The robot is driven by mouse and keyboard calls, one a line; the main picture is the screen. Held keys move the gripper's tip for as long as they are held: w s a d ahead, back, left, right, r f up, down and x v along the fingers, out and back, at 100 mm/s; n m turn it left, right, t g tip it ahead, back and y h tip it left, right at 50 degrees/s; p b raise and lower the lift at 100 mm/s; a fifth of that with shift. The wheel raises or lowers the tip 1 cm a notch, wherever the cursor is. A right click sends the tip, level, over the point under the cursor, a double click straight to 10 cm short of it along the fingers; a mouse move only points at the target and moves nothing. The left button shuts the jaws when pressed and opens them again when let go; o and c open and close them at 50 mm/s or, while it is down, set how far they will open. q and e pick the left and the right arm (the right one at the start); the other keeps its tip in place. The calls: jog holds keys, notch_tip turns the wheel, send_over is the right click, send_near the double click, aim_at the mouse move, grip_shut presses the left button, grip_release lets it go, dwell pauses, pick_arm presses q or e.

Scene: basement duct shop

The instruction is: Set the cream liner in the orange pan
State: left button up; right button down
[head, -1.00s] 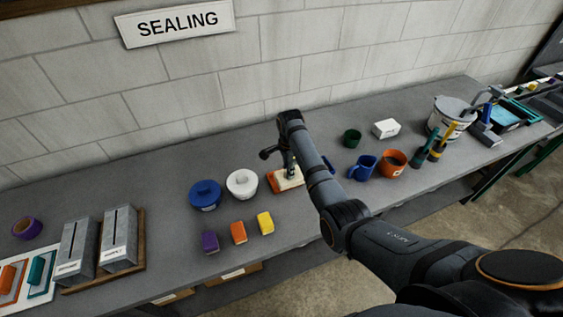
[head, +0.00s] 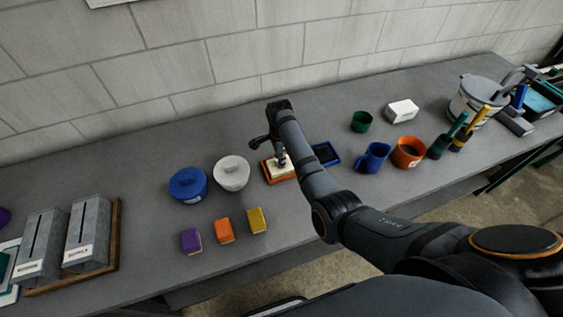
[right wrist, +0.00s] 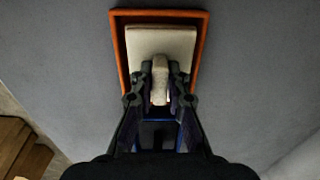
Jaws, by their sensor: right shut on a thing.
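The cream liner (right wrist: 160,44) is a pale square piece with a raised grip in its middle. It also shows in the head view (head: 275,170), partly hidden by my gripper. My right gripper (right wrist: 160,82) is shut on the liner's raised grip. The orange pan (right wrist: 116,50) is a shallow rectangular tray on the bench, and its rim shows around the liner in the right wrist view. The liner lies within the pan's outline; I cannot tell whether it rests on the pan's floor. The pan's near end is hidden by my fingers. My left gripper is not in view.
A blue tray (head: 326,153) lies right of the pan, partly behind my arm. A white lidded pot (head: 231,174) and a blue lidded pot (head: 188,186) stand to the left. Orange (head: 224,231), purple and yellow blocks sit in front. A blue mug (head: 373,157) stands further right.

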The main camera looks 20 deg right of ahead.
jog(key=shift+s+r, duration=0.15)
jog(key=shift+s, duration=0.1)
jog(key=c, duration=1.7)
grip_release()
jog(key=shift+a, duration=0.3)
jog(key=shift+o, duration=1.4)
jog(key=shift+f, duration=0.2)
jog(key=shift+o, duration=0.4)
jog(key=shift+d, duration=0.1)
jog(key=shift+r, duration=0.45)
pick_arm(q)
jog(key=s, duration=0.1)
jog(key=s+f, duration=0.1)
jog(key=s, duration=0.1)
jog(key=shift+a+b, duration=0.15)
jog(key=shift+b, duration=0.2)
pick_arm(e)
notch_tip(320, 180, up, 12)
jog(key=shift+f, duration=0.2)
